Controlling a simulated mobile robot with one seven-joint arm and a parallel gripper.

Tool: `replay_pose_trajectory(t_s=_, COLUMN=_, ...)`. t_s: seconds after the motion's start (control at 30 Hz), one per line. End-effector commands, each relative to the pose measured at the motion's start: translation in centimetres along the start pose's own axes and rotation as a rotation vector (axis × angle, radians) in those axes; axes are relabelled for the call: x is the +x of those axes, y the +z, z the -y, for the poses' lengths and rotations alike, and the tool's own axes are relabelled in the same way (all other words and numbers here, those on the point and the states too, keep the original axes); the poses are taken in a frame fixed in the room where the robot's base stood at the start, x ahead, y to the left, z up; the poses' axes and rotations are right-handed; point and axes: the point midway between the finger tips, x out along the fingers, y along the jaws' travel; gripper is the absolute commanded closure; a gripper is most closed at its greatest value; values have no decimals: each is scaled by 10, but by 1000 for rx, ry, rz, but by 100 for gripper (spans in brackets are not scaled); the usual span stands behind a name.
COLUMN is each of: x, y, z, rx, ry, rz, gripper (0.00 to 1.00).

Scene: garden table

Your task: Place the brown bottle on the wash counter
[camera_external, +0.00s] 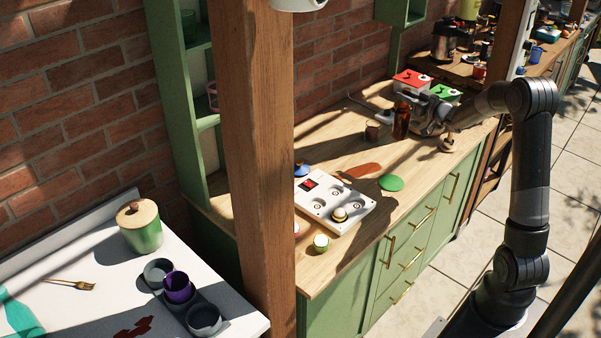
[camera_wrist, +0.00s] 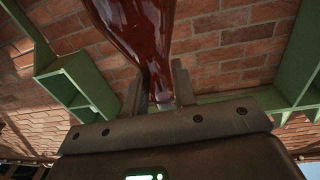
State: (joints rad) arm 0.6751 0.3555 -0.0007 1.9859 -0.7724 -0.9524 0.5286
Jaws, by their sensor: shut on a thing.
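The brown bottle (camera_external: 401,121) is upright at the wooden counter (camera_external: 370,150), near its far end. My gripper (camera_external: 412,118) reaches in from the right and is shut on the bottle. The wrist view shows the glossy brown bottle (camera_wrist: 145,35) between the two fingers of my gripper (camera_wrist: 158,90). I cannot tell whether the bottle's base touches the counter. A white counter (camera_external: 75,270) is at the lower left, beyond a wooden post. No sink shows, and I cannot tell which surface is the wash counter.
Red (camera_external: 411,80) and green (camera_external: 446,92) boxes stand behind my gripper. A white panel with knobs (camera_external: 333,198) and a green disc (camera_external: 391,183) lie nearer. The wooden post (camera_external: 256,150) stands between the counters. Cups (camera_external: 179,287) occupy the white counter.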

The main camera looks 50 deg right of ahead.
Motion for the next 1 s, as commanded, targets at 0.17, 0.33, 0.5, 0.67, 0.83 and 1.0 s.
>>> replay_pose_trajectory(t_s=0.17, x=-53, y=2, z=-24, rx=3, ry=190, rz=-22, gripper=100)
replay_pose_trajectory(t_s=0.33, x=-114, y=10, z=-47, rx=-1, ry=396, rz=-21, gripper=100)
replay_pose_trajectory(t_s=0.5, x=-164, y=20, z=-61, rx=-6, ry=551, rz=-3, gripper=100)
replay_pose_trajectory(t_s=0.67, x=-184, y=26, z=-64, rx=-9, ry=614, rz=10, gripper=100)
replay_pose_trajectory(t_s=0.83, x=-166, y=27, z=-33, rx=-8, ry=562, rz=12, gripper=100)
replay_pose_trajectory(t_s=1.0, x=-125, y=28, z=40, rx=-6, ry=419, rz=12, gripper=100)
